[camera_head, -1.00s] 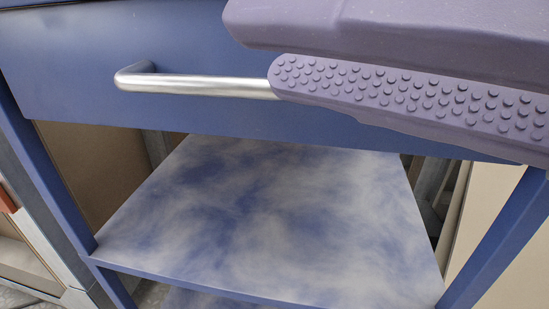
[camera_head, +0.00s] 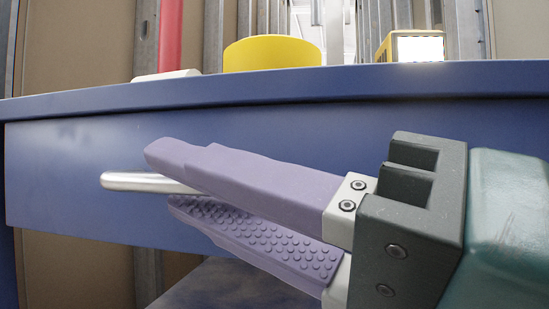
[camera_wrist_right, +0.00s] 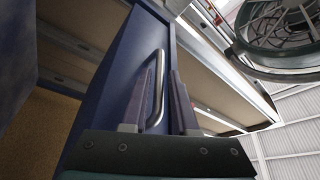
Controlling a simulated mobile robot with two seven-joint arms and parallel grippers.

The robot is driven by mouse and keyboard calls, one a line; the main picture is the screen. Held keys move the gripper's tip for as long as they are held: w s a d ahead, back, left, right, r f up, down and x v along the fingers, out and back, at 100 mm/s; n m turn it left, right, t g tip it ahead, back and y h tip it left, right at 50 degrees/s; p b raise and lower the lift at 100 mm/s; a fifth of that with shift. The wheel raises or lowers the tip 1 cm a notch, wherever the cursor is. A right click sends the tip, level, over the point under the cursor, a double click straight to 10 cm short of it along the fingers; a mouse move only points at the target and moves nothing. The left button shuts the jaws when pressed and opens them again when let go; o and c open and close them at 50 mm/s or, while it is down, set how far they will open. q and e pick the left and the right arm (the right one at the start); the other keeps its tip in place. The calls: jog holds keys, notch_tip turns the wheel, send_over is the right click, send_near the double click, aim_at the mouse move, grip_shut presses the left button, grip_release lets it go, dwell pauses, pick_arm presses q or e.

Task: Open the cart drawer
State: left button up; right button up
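The cart drawer (camera_head: 70,175) has a blue front under the cart top, and it looks closed in the head view. Its silver bar handle (camera_head: 125,182) shows on the left part of the front; its right part is hidden behind my gripper. My right gripper (camera_head: 165,178) comes in from the right with its purple fingers apart, one above and one below the handle. The wrist view also shows the handle (camera_wrist_right: 157,88) between the two fingers, with a gap visible. I cannot tell whether either finger touches it. My left gripper is not in view.
The blue cart top (camera_head: 300,88) carries a yellow round object (camera_head: 272,53), a yellow box-like device (camera_head: 412,46) and a low white item (camera_head: 166,75). A lower shelf (camera_head: 215,285) shows below the drawer. A round caged fan-like object (camera_wrist_right: 280,30) is at upper right in the wrist view.

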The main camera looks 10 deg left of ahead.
jog(key=shift+x, duration=1.05)
grip_shut()
dwell(0.7)
